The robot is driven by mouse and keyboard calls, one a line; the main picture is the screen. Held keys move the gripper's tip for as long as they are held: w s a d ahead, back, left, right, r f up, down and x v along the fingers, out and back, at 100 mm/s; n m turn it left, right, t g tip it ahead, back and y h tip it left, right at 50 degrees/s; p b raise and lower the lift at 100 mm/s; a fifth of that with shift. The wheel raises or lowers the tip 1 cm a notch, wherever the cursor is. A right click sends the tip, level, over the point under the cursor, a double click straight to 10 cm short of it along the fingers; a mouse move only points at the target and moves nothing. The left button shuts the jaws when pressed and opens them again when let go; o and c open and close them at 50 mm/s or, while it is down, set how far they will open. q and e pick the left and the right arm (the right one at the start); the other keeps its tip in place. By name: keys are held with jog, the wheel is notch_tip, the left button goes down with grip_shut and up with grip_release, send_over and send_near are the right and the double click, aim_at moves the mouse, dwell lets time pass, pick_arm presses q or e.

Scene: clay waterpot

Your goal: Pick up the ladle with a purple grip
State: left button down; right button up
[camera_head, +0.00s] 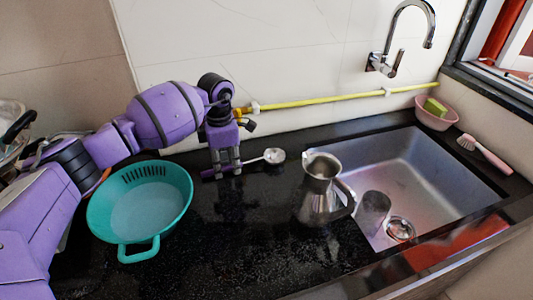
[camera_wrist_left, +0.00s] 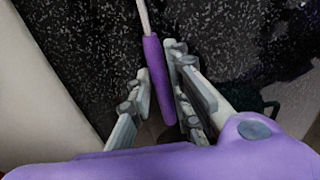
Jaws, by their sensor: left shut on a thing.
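The ladle lies along the back of the black counter. Its small metal bowl (camera_head: 274,156) points right, and its purple grip (camera_head: 209,173) shows at the left of my gripper. My left gripper (camera_head: 228,172) points down at the counter and is shut around the grip. In the left wrist view the purple grip (camera_wrist_left: 158,75) runs between the two grey fingers (camera_wrist_left: 160,98), with the thin pale shaft (camera_wrist_left: 144,18) beyond it. I cannot tell whether the ladle touches the counter. My right gripper is not in view.
A teal colander (camera_head: 140,207) stands left of the gripper, under my left arm. A metal pitcher (camera_head: 322,188) stands beside the sink (camera_head: 420,165). A yellow pipe (camera_head: 320,101) runs along the back wall. The counter (camera_head: 250,235) between colander and pitcher is clear.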

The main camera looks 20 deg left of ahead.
pick_arm(q)
jog(key=shift+r, duration=0.1)
jog(key=shift+r, duration=0.25)
notch_tip(320, 180, up, 2)
jog(key=shift+r, duration=0.1)
jog(key=s+d+r, duration=0.5)
jog(key=s+r, duration=0.5)
jog(key=s, duration=0.3)
jog(key=shift+d, duration=0.15)
jog(key=shift+r, duration=0.1)
